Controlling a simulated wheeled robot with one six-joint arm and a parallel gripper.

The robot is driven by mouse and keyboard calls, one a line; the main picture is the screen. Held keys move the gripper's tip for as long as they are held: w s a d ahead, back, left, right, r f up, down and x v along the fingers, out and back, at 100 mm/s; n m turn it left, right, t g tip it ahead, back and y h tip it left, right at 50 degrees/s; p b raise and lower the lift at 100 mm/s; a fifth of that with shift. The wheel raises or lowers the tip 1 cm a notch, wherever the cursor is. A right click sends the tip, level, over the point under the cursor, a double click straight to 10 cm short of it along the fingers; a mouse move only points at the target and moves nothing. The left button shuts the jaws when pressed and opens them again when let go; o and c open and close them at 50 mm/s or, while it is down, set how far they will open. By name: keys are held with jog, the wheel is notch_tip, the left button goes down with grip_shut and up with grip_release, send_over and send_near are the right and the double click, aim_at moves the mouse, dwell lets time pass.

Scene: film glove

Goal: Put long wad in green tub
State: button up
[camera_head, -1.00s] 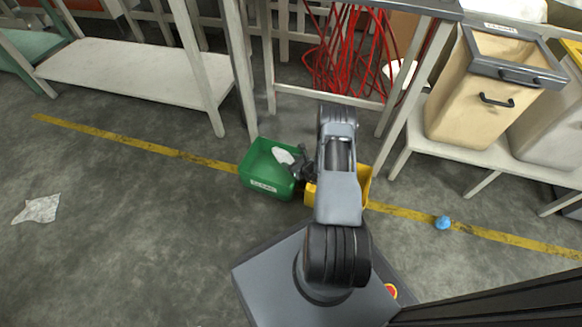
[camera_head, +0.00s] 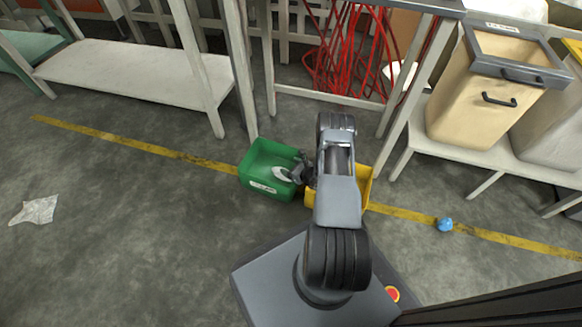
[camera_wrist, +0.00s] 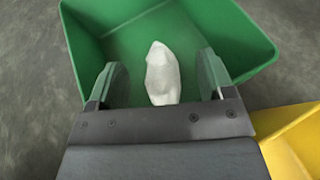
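The long wad (camera_head: 281,174) is white and elongated. It shows inside the green tub (camera_head: 262,186), toward the tub's right side. In the wrist view the wad (camera_wrist: 163,78) lies between and below my two fingers, with a gap on each side, against the green floor of the tub (camera_wrist: 235,30). My gripper (camera_head: 298,172) is over the right part of the green tub and is open, touching the wad on neither side. The wad's near end is hidden by the gripper body in the wrist view.
A yellow tub (camera_head: 367,187) stands right of the green one, partly hidden by my arm. A blue wad (camera_head: 445,224) and a crumpled white sheet (camera_head: 36,210) lie on the floor. Bench legs and red cables (camera_head: 350,55) are behind.

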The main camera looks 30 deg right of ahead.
jog(key=shift+o, duration=0.6)
jog(key=shift+r, duration=0.1)
